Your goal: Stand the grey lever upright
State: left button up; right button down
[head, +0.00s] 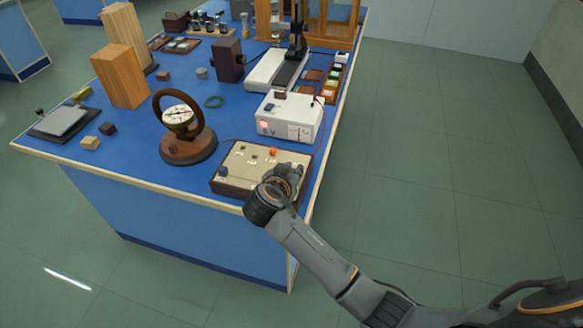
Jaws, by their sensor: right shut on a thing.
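A low cream panel box (234,172) with dark wooden sides lies at the near right corner of the blue bench. It has a blue knob (223,172), an orange knob (273,152) and small dark fittings on top. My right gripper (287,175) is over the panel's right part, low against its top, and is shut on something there. The grey lever cannot be made out apart from the gripper; the fingers and wrist hide that part of the panel. My left gripper is not in view.
A white instrument box (290,116) with a red display stands just behind the panel. A brown ring-shaped meter (187,126) on a round base stands to its left. Wooden blocks (121,75) are further left. The floor right of the bench is clear.

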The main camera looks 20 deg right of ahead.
jog(key=w+g+y+p, duration=0.1)
jog(key=p, duration=0.1)
jog(key=d+r+g+y+p, duration=0.1)
jog(key=g+p, duration=0.1)
jog(key=p, duration=0.1)
jog(key=shift+w, duration=0.35)
jog(key=shift+w+d+f+g+y+p, duration=0.15)
jog(key=shift+f+g+y+p, duration=0.15)
jog(key=shift+p, duration=0.2)
jog(key=c, duration=1.2)
grip_release()
notch_tip(320, 180, up, 10)
